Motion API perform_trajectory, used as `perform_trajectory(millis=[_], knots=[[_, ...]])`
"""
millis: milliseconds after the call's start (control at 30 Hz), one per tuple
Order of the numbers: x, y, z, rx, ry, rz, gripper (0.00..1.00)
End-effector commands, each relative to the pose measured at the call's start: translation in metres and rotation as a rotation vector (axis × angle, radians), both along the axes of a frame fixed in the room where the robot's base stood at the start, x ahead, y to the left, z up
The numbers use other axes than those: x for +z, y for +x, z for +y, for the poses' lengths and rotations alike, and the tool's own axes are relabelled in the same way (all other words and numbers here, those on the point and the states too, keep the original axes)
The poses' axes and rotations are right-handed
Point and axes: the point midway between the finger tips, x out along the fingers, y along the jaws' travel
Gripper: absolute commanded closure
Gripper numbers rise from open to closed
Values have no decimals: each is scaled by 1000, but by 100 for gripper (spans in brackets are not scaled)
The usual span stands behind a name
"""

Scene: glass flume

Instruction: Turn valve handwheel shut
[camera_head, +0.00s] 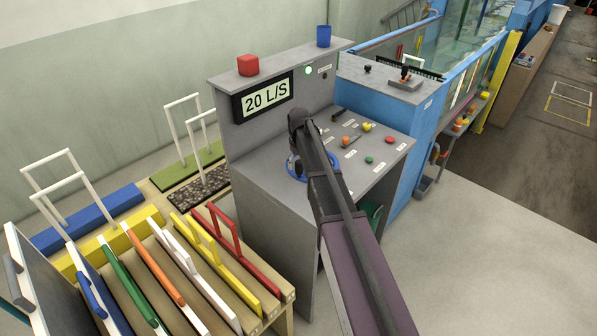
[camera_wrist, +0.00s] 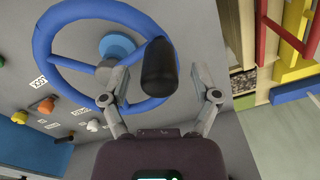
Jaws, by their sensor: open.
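The blue valve handwheel (camera_wrist: 48,40) fills the upper left of the wrist view, with a blue hub and a black knob (camera_wrist: 158,68) on its rim. In the head view the handwheel (camera_head: 292,166) shows only in part, on the console's sloping panel behind my arm. My gripper (camera_wrist: 160,97) is open in the wrist view, its two fingers on either side of the black knob. I cannot tell whether either finger touches the knob.
The grey console (camera_head: 262,145) carries a "20 L/S" display (camera_head: 267,96), a red block (camera_head: 248,65) and a blue cup (camera_head: 323,36). Coloured knobs and buttons (camera_head: 368,160) sit right of the wheel. A rack of coloured-handled panels (camera_head: 180,262) stands at left. Floor is clear at right.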

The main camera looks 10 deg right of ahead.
Motion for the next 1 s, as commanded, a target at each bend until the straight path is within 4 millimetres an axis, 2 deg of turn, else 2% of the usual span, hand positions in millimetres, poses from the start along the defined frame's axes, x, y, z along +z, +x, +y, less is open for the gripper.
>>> perform_trajectory(millis=[33, 200, 667, 900, 933, 1000], knots=[[-6, 0, 0, 0, 0, 0, 21], [-12, 0, 0, 0, 0, 0, 21], [-14, 0, -1, -1, 0, 0, 21], [-14, 0, -1, -1, 0, 0, 92], [-14, 0, -1, -1, 0, 0, 100], [-14, 0, -1, -1, 0, 0, 100]])
